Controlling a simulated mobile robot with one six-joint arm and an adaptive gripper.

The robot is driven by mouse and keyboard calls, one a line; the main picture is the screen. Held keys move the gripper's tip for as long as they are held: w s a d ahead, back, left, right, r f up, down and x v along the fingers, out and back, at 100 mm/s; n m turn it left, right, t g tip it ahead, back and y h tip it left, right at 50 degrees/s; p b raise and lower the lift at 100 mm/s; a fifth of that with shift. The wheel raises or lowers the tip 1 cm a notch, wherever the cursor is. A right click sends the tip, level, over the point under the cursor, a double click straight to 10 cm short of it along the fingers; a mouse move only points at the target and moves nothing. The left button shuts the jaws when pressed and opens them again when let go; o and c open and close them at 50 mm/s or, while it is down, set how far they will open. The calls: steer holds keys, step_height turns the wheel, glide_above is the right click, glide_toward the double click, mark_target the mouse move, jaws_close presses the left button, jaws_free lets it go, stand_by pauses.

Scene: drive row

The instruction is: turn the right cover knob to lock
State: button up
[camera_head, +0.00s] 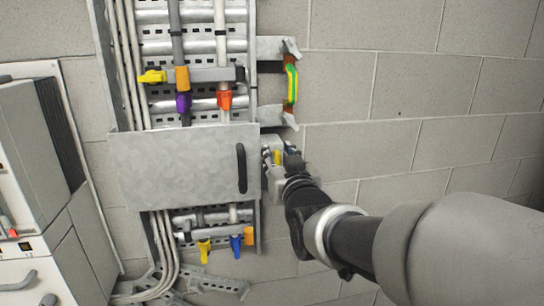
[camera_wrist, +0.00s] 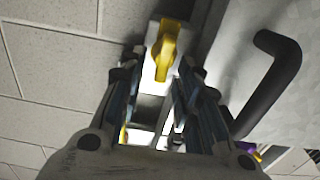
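The grey metal cover (camera_head: 180,170) is a flat plate across the middle of the panel, with a black handle (camera_head: 241,168) near its right edge. The handle also shows at the right of the wrist view (camera_wrist: 275,75). A yellow knob (camera_head: 277,157) sits on a pale block just right of the cover. In the wrist view the yellow knob (camera_wrist: 168,48) is in front of my fingertips, roughly between their lines. My gripper (camera_wrist: 157,85) is open, its fingers apart on both sides. In the head view my gripper (camera_head: 280,156) partly hides the knob; I cannot tell whether it touches it.
Yellow, purple and red connectors (camera_head: 183,103) with grey conduits are above the cover. Yellow, blue and orange ones (camera_head: 236,243) are below. A green-yellow strap (camera_head: 291,83) hangs between brackets above my gripper. Grey cabinets (camera_head: 40,160) stand left. The block wall (camera_head: 420,90) at right is bare.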

steer(key=shift+c, duration=0.3)
jaws_close()
steer(key=shift+b, duration=0.45)
steer(key=m+b, duration=0.3)
steer(key=m, duration=0.3)
steer(key=d+f+m+b, duration=0.1)
steer(key=m+b, duration=0.2)
steer(key=m, duration=0.2)
steer(key=m+b, duration=0.4)
steer(key=m, duration=0.2)
steer(key=shift+w+d+f+m, duration=0.15)
steer(key=shift+d+f+m, duration=0.15)
steer(key=shift+d+f, duration=0.1)
steer(key=shift+m, duration=0.3)
